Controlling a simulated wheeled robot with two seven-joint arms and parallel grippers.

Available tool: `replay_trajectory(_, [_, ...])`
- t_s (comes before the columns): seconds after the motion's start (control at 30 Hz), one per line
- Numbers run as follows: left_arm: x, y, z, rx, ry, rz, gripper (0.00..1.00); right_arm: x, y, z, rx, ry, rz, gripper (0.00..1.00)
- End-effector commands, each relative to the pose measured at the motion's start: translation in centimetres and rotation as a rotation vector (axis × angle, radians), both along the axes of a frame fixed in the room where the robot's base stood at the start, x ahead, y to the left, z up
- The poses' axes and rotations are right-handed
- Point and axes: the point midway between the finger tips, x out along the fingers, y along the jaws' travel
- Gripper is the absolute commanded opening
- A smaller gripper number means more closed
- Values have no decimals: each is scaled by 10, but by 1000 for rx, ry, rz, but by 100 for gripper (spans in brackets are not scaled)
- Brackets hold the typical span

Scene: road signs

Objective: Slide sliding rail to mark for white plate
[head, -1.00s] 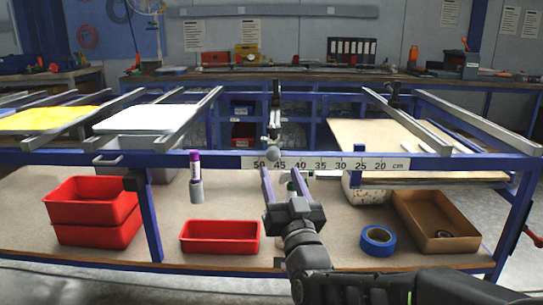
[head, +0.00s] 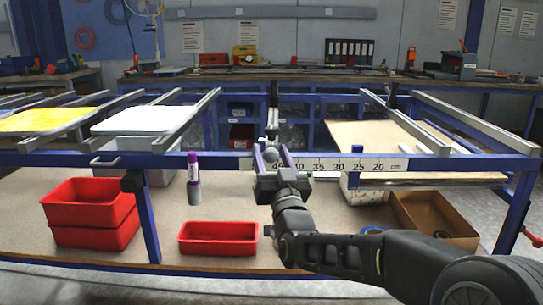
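The sliding rail (head: 272,96) is a narrow grey bar running away from me across the blue frame, its near end with a round knob close to the cm scale (head: 330,165). The rail is around the 45 mark; some numbers there are hidden by my gripper. The white plate (head: 150,120) lies on grey rails at the left. My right gripper (head: 272,154) is open, its two purple-grey fingers pointing up at the scale, one on each side of the knob as seen from here. I cannot tell whether they touch it. My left gripper is out of view.
A yellow plate (head: 40,121) lies farther left. Red bins (head: 95,212), a red tray (head: 218,238) and a cardboard box (head: 432,218) stand on the lower shelf. My arm partly hides the blue tape (head: 374,230).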

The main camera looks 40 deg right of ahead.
Motion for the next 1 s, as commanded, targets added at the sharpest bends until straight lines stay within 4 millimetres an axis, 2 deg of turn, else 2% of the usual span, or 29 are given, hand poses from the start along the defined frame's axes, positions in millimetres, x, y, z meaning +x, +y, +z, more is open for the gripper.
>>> replay_trajectory(0.07, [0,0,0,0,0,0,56,0,0,0,0,0,0,44])
replay_trajectory(0.6, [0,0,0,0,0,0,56,0,2,0,-1,0,4,0])
replay_trajectory(1.0, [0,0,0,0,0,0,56,1,3,0,-2,0,7,0])
